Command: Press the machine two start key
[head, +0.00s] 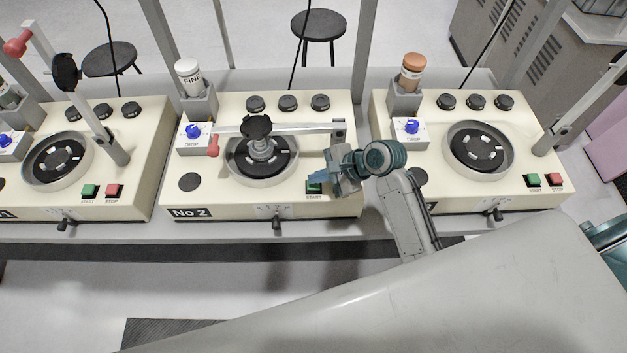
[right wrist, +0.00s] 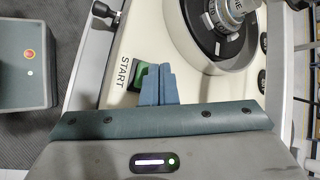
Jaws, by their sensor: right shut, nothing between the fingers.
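Machine two (head: 264,195), labelled No 2, stands in the middle of the bench in the head view. Its green start key (head: 313,188) is at the front right of its top, partly hidden by my right gripper. My right gripper (head: 329,183) is shut and empty, over the key. In the right wrist view the shut fingertips (right wrist: 153,70) overlap the green start key (right wrist: 142,76), beside the START label. I cannot tell whether the tips touch the key. The stop key of machine two is hidden behind the gripper. My left gripper is not in view.
On machine two, an arm (head: 285,128) with a red knob lies across the round bowl (head: 262,182). Similar machines stand left (head: 130,150) and right (head: 535,150). A white FINE bottle (head: 188,77) and an orange-brown bottle (head: 412,73) stand behind. Bench posts rise between machines.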

